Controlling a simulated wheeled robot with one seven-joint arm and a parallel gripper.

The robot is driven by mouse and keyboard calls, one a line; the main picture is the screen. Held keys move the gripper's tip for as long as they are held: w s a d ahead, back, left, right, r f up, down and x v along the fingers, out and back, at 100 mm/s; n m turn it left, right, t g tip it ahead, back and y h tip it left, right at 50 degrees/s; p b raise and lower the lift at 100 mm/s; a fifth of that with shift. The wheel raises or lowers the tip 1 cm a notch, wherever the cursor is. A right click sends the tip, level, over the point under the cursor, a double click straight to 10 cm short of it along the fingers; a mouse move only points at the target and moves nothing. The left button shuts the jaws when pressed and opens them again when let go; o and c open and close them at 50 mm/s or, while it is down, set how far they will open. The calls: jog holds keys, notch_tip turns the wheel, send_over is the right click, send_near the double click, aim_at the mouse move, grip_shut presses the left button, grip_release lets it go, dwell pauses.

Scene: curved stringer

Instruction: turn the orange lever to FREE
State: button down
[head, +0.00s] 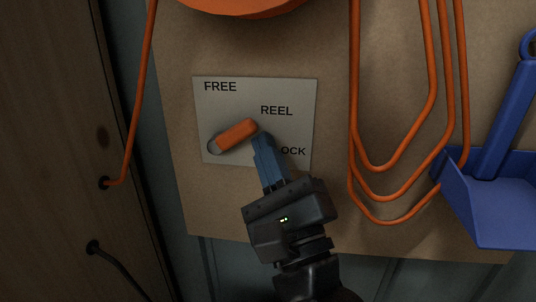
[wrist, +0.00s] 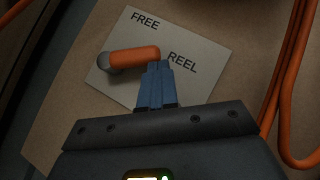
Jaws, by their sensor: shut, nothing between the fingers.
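The orange lever (head: 236,134) sits on a pale label plate (head: 212,110) with the words FREE, REEL and a partly covered word ending in "OCK". Its round grey pivot is at its left end, and its free end points right and slightly up, toward REEL. The lever also shows in the wrist view (wrist: 134,56). My gripper (head: 263,140) has blue fingers, shut and empty. Its fingertips are at the lower right of the lever's free end; they look very close to it, but I cannot tell whether they touch. In the wrist view my gripper (wrist: 158,68) is just below the lever's free end.
Orange cord loops (head: 385,165) hang right of the plate. A blue dustpan (head: 490,200) is at the far right. An orange cord (head: 138,105) runs down the left into a wooden panel (head: 50,160). The board left of and below the plate is clear.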

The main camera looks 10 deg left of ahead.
jog(key=shift+a+r+n+g+p, duration=0.1)
jog(key=shift+r+n+g+p, duration=0.3)
jog(key=shift+n, duration=0.4)
jog(key=r+n+g+p, duration=0.1)
jog(key=n+p, duration=0.1)
jog(key=r+n+g+y+p, duration=0.1)
jog(key=g+p, duration=0.1)
jog(key=a+r+n+g+p, duration=0.1)
jog(key=n+p, duration=0.1)
jog(key=p, duration=0.1)
jog(key=shift+r+n+y, duration=0.3)
jog(key=shift+r, duration=0.1)
jog(key=p, duration=0.1)
jog(key=r+n+g+p, duration=0.1)
jog(key=p, duration=0.1)
jog(key=shift+a, duration=0.25)
jog(key=n+g+p, duration=0.1)
jog(key=p, duration=0.2)
jog(key=a+r+n+g+h+p, duration=0.1)
jog(key=p, duration=0.2)
jog(key=shift+a, duration=0.15)
jog(key=a+n+g+p, duration=0.1)
jog(key=p, duration=0.2)
jog(key=shift+n+h, duration=0.3)
jog(key=shift+f+p, duration=0.15)
jog(key=shift+p, duration=0.15)
